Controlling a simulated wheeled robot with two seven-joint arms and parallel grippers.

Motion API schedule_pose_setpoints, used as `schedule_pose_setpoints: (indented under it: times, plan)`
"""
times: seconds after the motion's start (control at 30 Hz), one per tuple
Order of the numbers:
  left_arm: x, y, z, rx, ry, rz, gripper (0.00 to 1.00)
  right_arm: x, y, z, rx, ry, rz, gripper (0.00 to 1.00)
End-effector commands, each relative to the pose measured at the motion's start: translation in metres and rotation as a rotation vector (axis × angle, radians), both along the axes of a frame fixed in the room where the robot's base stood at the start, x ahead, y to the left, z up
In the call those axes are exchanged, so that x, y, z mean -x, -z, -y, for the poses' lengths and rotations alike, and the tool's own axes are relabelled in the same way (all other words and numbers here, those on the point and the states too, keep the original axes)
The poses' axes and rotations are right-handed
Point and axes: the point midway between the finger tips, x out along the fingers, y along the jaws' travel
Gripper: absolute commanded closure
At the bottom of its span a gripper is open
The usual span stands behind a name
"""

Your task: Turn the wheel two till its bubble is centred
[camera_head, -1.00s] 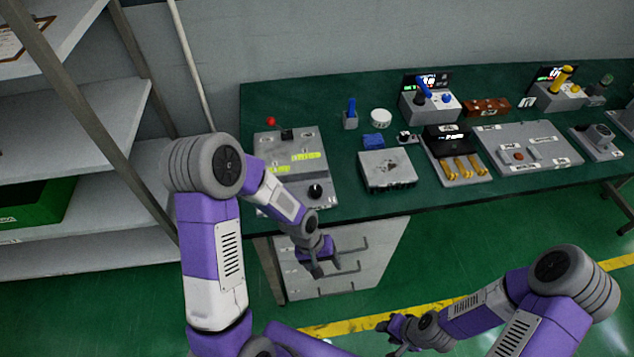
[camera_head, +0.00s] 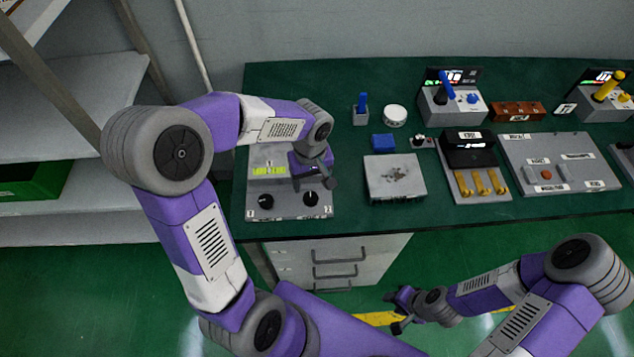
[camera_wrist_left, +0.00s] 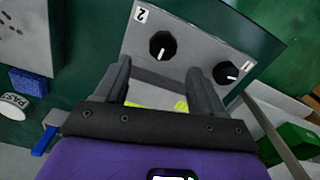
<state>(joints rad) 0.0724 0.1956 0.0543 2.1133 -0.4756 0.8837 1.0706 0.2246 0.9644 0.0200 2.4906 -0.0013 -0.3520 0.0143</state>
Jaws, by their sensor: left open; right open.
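Wheel two is the black knob (camera_head: 311,198) at the front right of the grey panel (camera_head: 288,210), beside the label 2. It also shows in the left wrist view (camera_wrist_left: 163,46), with a white pointer mark. Wheel one (camera_head: 265,202), a similar knob, is to its left. A yellow-green bubble vial (camera_head: 268,170) lies behind wheel one; the vial behind wheel two is hidden by my gripper in the head view, and no bubble can be made out. My left gripper (camera_head: 313,184) is open and empty over the panel, just behind wheel two. My right gripper (camera_head: 393,312) is open and empty, low before the bench.
To the panel's right stand a grey box (camera_head: 395,180), a blue block (camera_head: 383,142) and a unit with yellow levers (camera_head: 478,185). Joystick boxes (camera_head: 452,108) stand behind. A drawer cabinet (camera_head: 350,258) is under the bench. Shelves (camera_head: 80,110) stand at the left.

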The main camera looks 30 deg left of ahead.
Motion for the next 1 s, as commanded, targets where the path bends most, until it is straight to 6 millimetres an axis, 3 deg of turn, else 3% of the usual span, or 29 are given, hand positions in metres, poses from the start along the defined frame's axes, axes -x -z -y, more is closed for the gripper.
schedule_pose_setpoints:
  times: [0.3, 0.47, 0.73, 0.77, 1.0]
  plan:
    - [0.001, 0.052, 0.0, 0.001, 0.0, -0.004, 0.31, 0.0, 0.014, 0.0, 0.0, 0.001, -0.001, 0.57]
    - [0.001, 0.063, 0.0, 0.001, 0.001, -0.002, 0.31, 0.0, 0.016, 0.0, 0.0, 0.0, 0.0, 0.57]
    - [0.001, 0.064, 0.0, 0.001, 0.001, -0.001, 0.31, 0.0, 0.016, 0.0, 0.0, 0.0, 0.0, 0.57]
    - [0.0, 0.064, 0.0, 0.001, 0.001, -0.001, 0.32, 0.0, 0.016, 0.0, 0.0, 0.0, 0.0, 0.57]
    - [0.0, 0.064, 0.0, 0.001, 0.001, 0.0, 0.69, 0.0, 0.016, 0.0, 0.0, 0.0, 0.0, 0.57]
